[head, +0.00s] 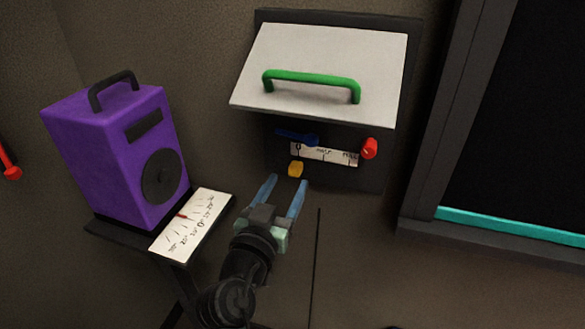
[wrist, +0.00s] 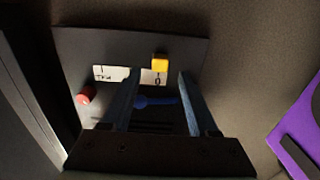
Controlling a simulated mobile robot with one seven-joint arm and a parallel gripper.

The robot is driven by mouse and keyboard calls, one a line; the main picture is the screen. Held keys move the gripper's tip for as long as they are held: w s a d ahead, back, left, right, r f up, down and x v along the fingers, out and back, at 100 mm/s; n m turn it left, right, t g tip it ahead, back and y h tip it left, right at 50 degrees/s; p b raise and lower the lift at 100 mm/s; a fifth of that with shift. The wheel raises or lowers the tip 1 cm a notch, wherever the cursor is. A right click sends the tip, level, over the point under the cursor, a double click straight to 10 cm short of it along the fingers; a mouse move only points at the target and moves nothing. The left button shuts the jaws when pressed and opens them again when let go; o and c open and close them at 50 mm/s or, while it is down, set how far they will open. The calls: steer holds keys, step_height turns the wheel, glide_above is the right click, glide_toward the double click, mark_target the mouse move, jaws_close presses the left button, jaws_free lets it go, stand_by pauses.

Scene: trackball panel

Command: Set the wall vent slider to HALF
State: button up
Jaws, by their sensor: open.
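The wall vent slider panel shows under a raised white flap in the head view. Its yellow knob (head: 295,169) sits below the left end of the white scale (head: 330,155), near the 0 mark. The middle mark looks like HALF and the right one like FULL, though the lettering is small. My gripper (head: 287,181) is open and empty, with its blue fingertips just below the yellow knob. In the wrist view, which shows the panel inverted, the yellow knob (wrist: 160,62) appears between and beyond the fingertips (wrist: 159,73). Contact cannot be told.
A blue lever (head: 298,137) and a red knob (head: 369,148) are on the same panel. The white flap (head: 330,60) with a green handle (head: 312,82) juts out above. A purple box (head: 115,150) and a dial plate (head: 192,225) stand left. A dark framed panel (head: 440,150) is right.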

mark_target(293, 172)
steer(key=shift+x, duration=2.25)
jaws_close()
